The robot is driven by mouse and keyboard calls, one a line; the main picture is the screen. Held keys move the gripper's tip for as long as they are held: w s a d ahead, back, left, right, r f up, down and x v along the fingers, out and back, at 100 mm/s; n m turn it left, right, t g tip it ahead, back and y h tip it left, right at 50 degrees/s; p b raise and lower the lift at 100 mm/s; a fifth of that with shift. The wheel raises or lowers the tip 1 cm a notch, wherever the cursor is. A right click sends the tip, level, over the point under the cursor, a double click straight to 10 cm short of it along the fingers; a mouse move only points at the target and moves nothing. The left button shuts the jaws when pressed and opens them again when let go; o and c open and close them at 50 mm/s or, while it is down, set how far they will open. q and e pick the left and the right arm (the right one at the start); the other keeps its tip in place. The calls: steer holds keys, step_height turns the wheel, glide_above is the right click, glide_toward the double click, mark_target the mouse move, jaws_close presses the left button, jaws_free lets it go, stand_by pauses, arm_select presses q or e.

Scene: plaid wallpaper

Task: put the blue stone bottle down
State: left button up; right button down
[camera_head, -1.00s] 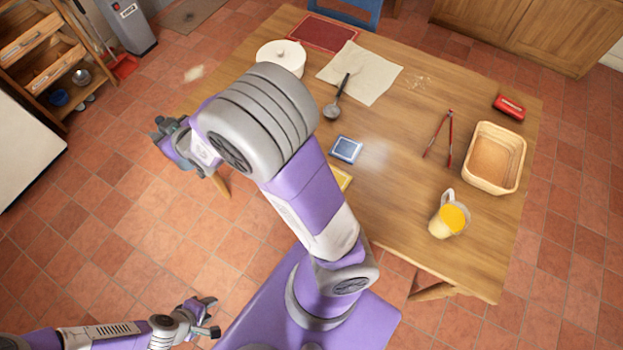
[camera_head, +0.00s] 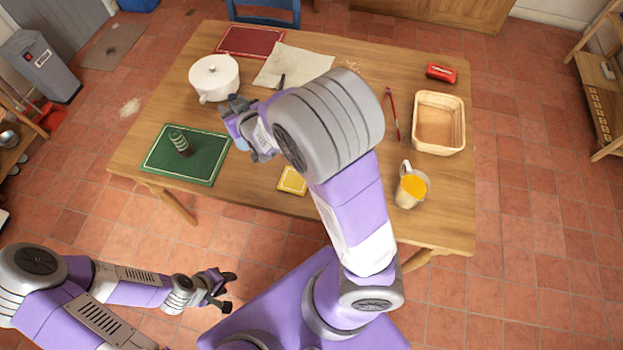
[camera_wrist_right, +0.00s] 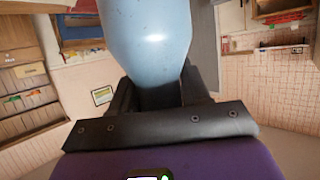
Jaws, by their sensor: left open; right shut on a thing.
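The blue stone bottle (camera_wrist_right: 150,42) is pale blue and smooth, between the dark fingers in the right wrist view. My right gripper (camera_wrist_right: 158,95) is shut on it. In the head view my right gripper (camera_head: 238,118) is over the table, between the white pot and the yellow tile. There the bottle is mostly hidden by the gripper, and I cannot tell whether it touches the table (camera_head: 345,85). My left gripper (camera_head: 222,289) is open and empty, low over the floor in front of the table.
A green board (camera_head: 205,160) carries a dark green striped object (camera_head: 180,143). A white pot (camera_head: 214,77), a yellow tile (camera_head: 292,180), a jug (camera_head: 410,185), red tongs (camera_head: 391,118), a basket (camera_head: 438,148) and a red box (camera_head: 441,73) stand around. Bare wood lies around the yellow tile.

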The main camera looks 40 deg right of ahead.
steer(key=s+d+f+m+g+h+p, duration=0.2)
steer(key=s+d+f+m+g+h, duration=0.4)
steer(key=s+d+f+m+h, duration=0.35)
step_height(320, 180, down, 8)
steer(key=s+h+b, duration=0.1)
steer(key=b, duration=0.1)
steer(key=shift+d+f+m+b, duration=0.2)
steer(key=shift+m+b, duration=0.1)
steer(key=shift+m, duration=0.15)
steer(key=shift+s, duration=0.15)
steer(key=shift+f, duration=0.1)
steer(key=c, duration=0.5)
jaws_free()
